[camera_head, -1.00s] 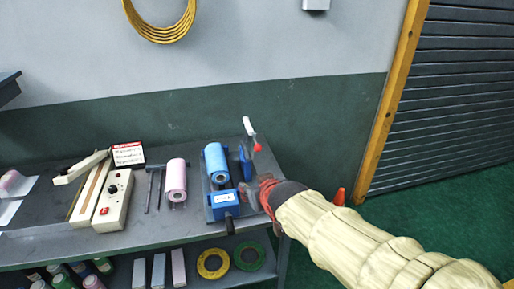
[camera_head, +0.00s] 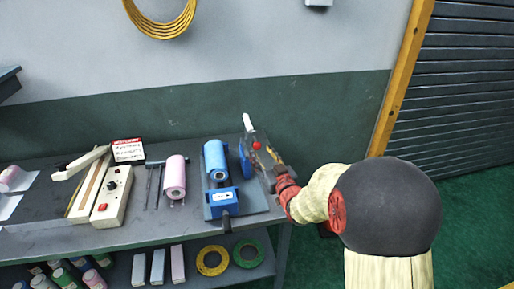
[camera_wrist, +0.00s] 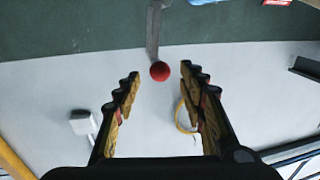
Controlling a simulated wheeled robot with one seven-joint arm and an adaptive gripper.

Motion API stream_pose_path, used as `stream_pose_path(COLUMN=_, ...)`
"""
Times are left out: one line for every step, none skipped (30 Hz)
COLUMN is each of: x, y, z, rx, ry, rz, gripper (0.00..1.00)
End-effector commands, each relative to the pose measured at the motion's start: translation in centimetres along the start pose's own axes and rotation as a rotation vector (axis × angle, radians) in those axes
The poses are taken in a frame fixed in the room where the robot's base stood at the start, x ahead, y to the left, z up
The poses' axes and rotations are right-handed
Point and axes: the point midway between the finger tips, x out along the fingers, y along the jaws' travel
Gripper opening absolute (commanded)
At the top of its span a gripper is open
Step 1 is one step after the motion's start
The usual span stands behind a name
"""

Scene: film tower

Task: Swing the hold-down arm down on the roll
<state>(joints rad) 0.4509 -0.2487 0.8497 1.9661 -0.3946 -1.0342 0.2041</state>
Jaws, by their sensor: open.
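The blue roll (camera_head: 216,160) lies on the blue stand (camera_head: 222,203) on the table. The raised hold-down arm (camera_head: 247,122) shows a white upper end and a red ball knob (camera_head: 257,145) at the stand's back right. My gripper (camera_head: 268,157) is at the right of the stand, close to the knob, and partly covers the arm's lower part. In the wrist view the red knob (camera_wrist: 159,71) on a grey bar (camera_wrist: 154,30) shows between the spread fingertips of my gripper (camera_wrist: 159,74). I cannot tell its depth against the tips.
A pink roll (camera_head: 175,177) stands left of the blue stand. A white control box (camera_head: 112,198) and a small sign (camera_head: 128,150) are farther left. The lower shelf holds a yellow ring (camera_head: 212,260), a green ring (camera_head: 248,253) and bottles. The wall is close behind the table (camera_head: 60,252).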

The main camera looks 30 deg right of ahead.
Motion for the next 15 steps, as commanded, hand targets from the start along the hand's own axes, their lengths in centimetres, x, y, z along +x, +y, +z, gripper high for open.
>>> stream_pose_path(x=0.9, y=0.0, z=0.2, rx=0.000, ry=-0.001, rz=-0.001, gripper=0.41)
stream_pose_path(x=1.4, y=0.0, z=0.3, rx=0.000, ry=-0.001, rz=-0.001, gripper=0.41)
stream_pose_path(x=2.0, y=-0.1, z=0.3, rx=0.000, ry=-0.001, rz=-0.001, gripper=0.41)
stream_pose_path(x=2.4, y=-0.1, z=0.2, rx=-0.001, ry=-0.001, rz=-0.002, gripper=0.41)
stream_pose_path(x=2.8, y=-0.1, z=0.2, rx=-0.001, ry=-0.001, rz=-0.002, gripper=0.41)
stream_pose_path(x=3.3, y=-0.1, z=0.2, rx=-0.001, ry=-0.002, rz=-0.001, gripper=0.41)
stream_pose_path(x=3.6, y=0.0, z=0.2, rx=-0.001, ry=-0.001, rz=-0.001, gripper=0.41)
stream_pose_path(x=3.9, y=0.0, z=0.2, rx=0.000, ry=-0.001, rz=0.000, gripper=0.41)
stream_pose_path(x=4.2, y=0.0, z=0.1, rx=0.000, ry=-0.001, rz=0.000, gripper=0.41)
stream_pose_path(x=4.4, y=0.0, z=0.1, rx=0.000, ry=-0.001, rz=0.000, gripper=0.41)
stream_pose_path(x=4.6, y=0.0, z=0.1, rx=0.000, ry=-0.001, rz=0.001, gripper=0.41)
stream_pose_path(x=4.7, y=0.0, z=0.1, rx=0.000, ry=-0.001, rz=0.001, gripper=0.41)
stream_pose_path(x=4.8, y=0.0, z=0.1, rx=0.000, ry=-0.002, rz=0.001, gripper=0.41)
stream_pose_path(x=4.8, y=0.0, z=0.1, rx=0.000, ry=-0.002, rz=0.001, gripper=0.41)
stream_pose_path(x=4.9, y=0.0, z=0.1, rx=0.000, ry=-0.002, rz=0.001, gripper=0.41)
